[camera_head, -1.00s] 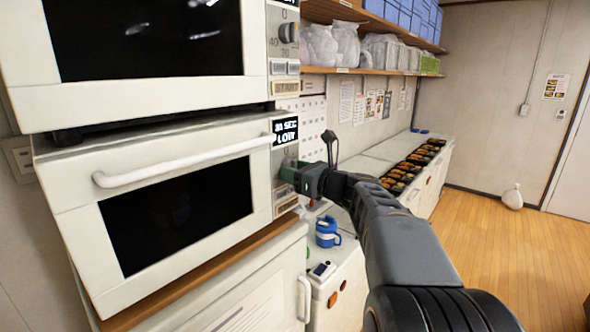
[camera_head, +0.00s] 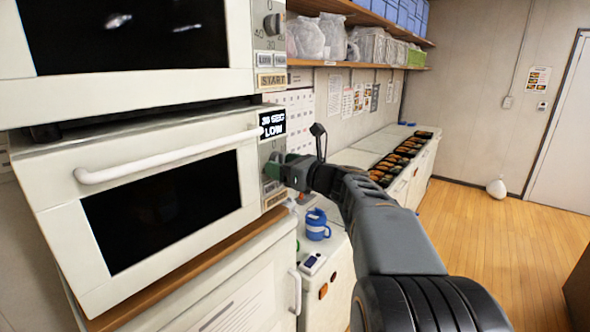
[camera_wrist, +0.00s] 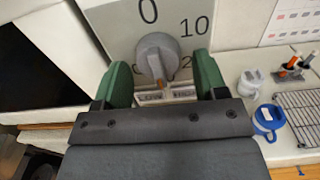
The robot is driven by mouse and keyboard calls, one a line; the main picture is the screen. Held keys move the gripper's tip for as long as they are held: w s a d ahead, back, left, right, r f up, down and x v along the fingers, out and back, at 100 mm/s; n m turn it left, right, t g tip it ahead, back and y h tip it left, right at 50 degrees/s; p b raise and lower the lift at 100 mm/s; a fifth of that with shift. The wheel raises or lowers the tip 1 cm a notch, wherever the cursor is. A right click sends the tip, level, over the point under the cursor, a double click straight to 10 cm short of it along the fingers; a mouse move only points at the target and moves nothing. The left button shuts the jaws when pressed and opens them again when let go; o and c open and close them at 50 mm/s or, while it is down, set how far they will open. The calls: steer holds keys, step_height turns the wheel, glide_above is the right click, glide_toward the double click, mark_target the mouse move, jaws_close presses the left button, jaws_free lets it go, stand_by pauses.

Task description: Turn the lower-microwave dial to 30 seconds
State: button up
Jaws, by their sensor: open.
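The lower microwave (camera_head: 55,195) is white with a dark door window and a white bar handle. My gripper (camera_wrist: 162,78) is open, with one green finger on each side of the dial and a gap at both sides. In the head view my gripper (camera_head: 283,168) is at the control panel and hides most of the dial.
The upper microwave (camera_head: 120,102) stands directly above, with its own dial (camera_head: 272,24). A blue-lidded jug (camera_head: 317,226) stands on the counter to the right. Filled bento trays (camera_head: 398,158) line the far counter.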

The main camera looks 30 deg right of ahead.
steer(key=b+v, duration=0.2)
steer(key=v, duration=1.1)
steer(key=shift+s+b, duration=0.25)
steer(key=shift+b, duration=0.1)
steer(key=s+a+f+n+g+h, duration=0.1)
steer(key=s+f+n+g+h, duration=0.1)
steer(key=f+n+g, duration=0.5)
steer(key=s+a+f+n+g+h, duration=0.1)
steer(key=a+f+n+h, duration=0.1)
steer(key=f+n, duration=0.6)
steer(key=s+a+f+n+g+h, duration=0.1)
steer(key=s+a+f+n+g, duration=0.1)
steer(key=a+f+n, duration=0.3)
steer(key=s+a+f+n+g+h, duration=0.2)
steer(key=s+a+f+n, duration=0.2)
steer(key=n, duration=0.7)
steer(key=a+f, duration=0.2)
steer(key=a, duration=0.2)
steer(key=shift+s+f+h, duration=0.15)
steer(key=shift+s+h, duration=0.15)
steer(key=shift+s, duration=0.1)
